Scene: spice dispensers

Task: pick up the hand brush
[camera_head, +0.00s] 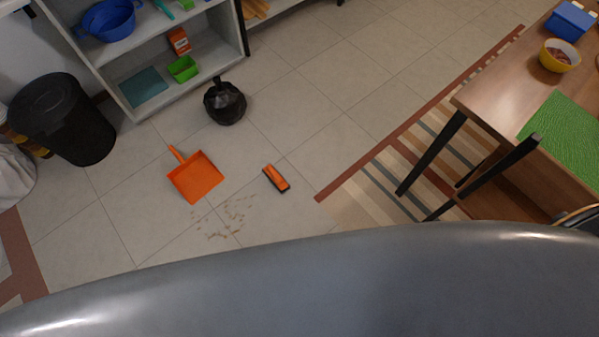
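The hand brush (276,178) has an orange back and dark bristles along its lower right side. It lies on the tiled floor near the middle of the view, to the right of an orange dustpan (195,178). Scattered brown crumbs (226,215) lie on the floor below and between them. Neither of my grippers shows in the head view, and nothing is touching the brush.
A black bin (63,118) stands at the left. A wooden table (490,85) with dark legs stands over a striped rug at the right.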

